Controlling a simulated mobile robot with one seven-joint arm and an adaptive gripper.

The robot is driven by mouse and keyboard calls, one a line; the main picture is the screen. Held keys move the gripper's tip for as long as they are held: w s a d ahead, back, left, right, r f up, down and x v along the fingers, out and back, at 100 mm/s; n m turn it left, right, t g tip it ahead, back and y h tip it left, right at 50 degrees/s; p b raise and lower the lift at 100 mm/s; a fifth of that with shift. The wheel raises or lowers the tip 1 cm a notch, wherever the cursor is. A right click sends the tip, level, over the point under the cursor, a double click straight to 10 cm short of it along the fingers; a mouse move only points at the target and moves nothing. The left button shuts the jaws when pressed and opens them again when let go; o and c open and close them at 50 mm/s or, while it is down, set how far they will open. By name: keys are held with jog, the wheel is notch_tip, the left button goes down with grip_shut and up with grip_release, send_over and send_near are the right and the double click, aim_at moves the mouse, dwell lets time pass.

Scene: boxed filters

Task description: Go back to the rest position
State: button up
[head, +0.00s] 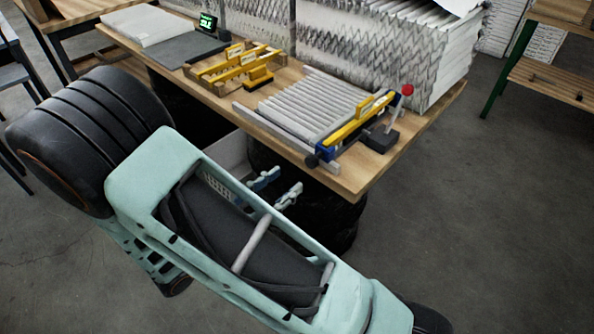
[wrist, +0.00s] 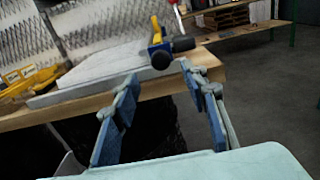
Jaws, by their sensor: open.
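My gripper (wrist: 162,118) is open and empty, with its two blue-padded fingers spread apart in the wrist view. It is in front of the table edge and apart from it. In the head view my gripper (head: 276,188) shows just beyond my pale green arm, low by the table's front side. The arm hides part of the space around it. No object is between the fingers.
The wooden table (head: 358,180) holds a pleated filter (head: 315,105) in a frame with a yellow bar (head: 355,120), and a yellow rack (head: 240,65). Large filter stacks (head: 370,45) stand behind. Open floor (head: 480,220) lies to the right. A shelf (head: 555,80) is at far right.

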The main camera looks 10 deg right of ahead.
jog(key=shift+v, duration=1)
jog(key=shift+d+r, duration=0.1)
